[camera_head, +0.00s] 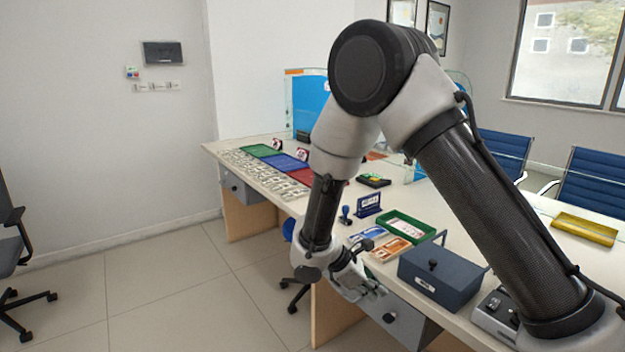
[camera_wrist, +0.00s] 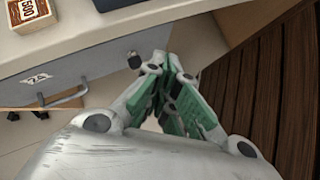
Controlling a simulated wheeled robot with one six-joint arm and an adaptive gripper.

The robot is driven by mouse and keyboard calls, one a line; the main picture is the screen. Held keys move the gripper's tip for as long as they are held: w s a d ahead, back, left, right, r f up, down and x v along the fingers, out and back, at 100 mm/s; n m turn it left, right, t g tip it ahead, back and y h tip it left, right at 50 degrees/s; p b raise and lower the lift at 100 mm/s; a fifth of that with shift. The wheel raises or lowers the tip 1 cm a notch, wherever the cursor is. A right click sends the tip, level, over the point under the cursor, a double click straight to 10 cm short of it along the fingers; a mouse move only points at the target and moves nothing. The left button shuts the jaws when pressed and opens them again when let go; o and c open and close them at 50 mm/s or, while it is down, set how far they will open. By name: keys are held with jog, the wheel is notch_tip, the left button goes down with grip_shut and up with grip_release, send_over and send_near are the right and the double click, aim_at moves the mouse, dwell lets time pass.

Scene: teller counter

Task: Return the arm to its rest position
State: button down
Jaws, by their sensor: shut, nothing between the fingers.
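My gripper (camera_head: 366,290) is in front of the counter's front edge, near the drawer front with a dark knob. My arm bends high over the counter and comes down to it. In the wrist view my gripper (camera_wrist: 180,120) has its green-padded fingers together, with nothing between them. It hangs beside a grey drawer front (camera_wrist: 75,75) with a metal handle and a number label.
On the counter (camera_head: 345,218) are a dark blue box (camera_head: 437,278), a green tray (camera_head: 405,228), a blue stamp (camera_head: 345,215) and colored trays. A yellow tray (camera_head: 584,229) lies at right. Blue chairs (camera_head: 595,182) stand behind.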

jog(key=s+d+r+m+t+y, duration=0.1)
jog(key=s+d+r+m+y, duration=0.1)
jog(key=s+d+r+m, duration=0.4)
jog(key=s+d+r+m+t+y, duration=0.1)
jog(key=s+d+r+m+y, duration=0.2)
jog(key=r, duration=1)
jog(key=s+d+r+m+t+y, duration=0.1)
jog(key=s+d+r+m+y, duration=0.2)
jog(key=s+d+r+m, duration=0.5)
jog(key=s+d+r, duration=0.1)
jog(key=s+d, duration=0.2)
jog(key=s, duration=0.1)
jog(key=shift+d+r+m, duration=0.3)
jog(key=shift+r+m, duration=0.1)
